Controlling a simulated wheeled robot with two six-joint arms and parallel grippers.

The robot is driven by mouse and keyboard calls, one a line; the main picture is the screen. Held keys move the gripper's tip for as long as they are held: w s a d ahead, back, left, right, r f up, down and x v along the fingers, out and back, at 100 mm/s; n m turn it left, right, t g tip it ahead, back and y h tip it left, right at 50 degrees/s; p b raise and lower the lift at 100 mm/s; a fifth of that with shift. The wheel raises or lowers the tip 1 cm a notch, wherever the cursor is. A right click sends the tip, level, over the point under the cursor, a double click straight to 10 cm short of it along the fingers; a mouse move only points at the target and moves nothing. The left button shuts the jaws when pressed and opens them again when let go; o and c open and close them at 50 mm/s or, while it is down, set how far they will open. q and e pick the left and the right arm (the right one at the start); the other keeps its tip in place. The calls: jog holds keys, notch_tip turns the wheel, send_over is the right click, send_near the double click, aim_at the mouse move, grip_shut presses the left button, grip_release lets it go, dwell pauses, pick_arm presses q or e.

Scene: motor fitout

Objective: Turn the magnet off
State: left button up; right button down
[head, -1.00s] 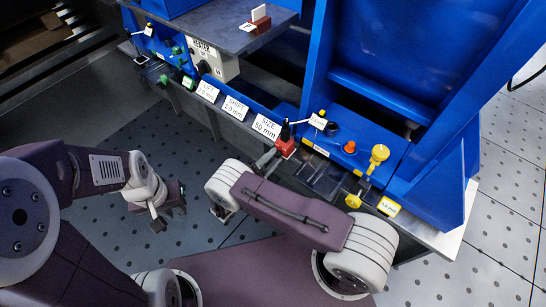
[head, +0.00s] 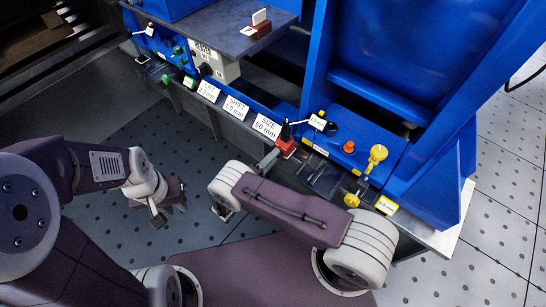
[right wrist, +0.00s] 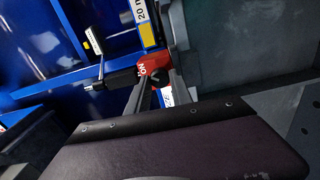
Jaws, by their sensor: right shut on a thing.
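The magnet switch is a red block (head: 285,147) with a black lever (head: 285,130), on the front edge of the blue machine. In the right wrist view the red block (right wrist: 153,66) shows "ON" lettering, and its black lever (right wrist: 122,78) points left with a metal tip. My right gripper (head: 272,157) is at the red block, its fingers (right wrist: 160,84) on either side of the red part and shut on it. The exact contact is partly hidden. My left gripper (head: 168,213) is open and empty over the floor, away from the machine.
White signs for lift, shift and size (head: 267,126) line the ledge left of the switch. Yellow knobs (head: 377,155) and an orange knob (head: 349,147) stand to its right. A grey plate (head: 210,25) holds a small red-brown block (head: 257,30). Dotted floor is free in front.

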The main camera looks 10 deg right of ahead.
dwell(0.4)
jog(key=c, duration=1.1)
grip_release()
jog(key=b+v, duration=0.2)
jog(key=v, duration=0.7)
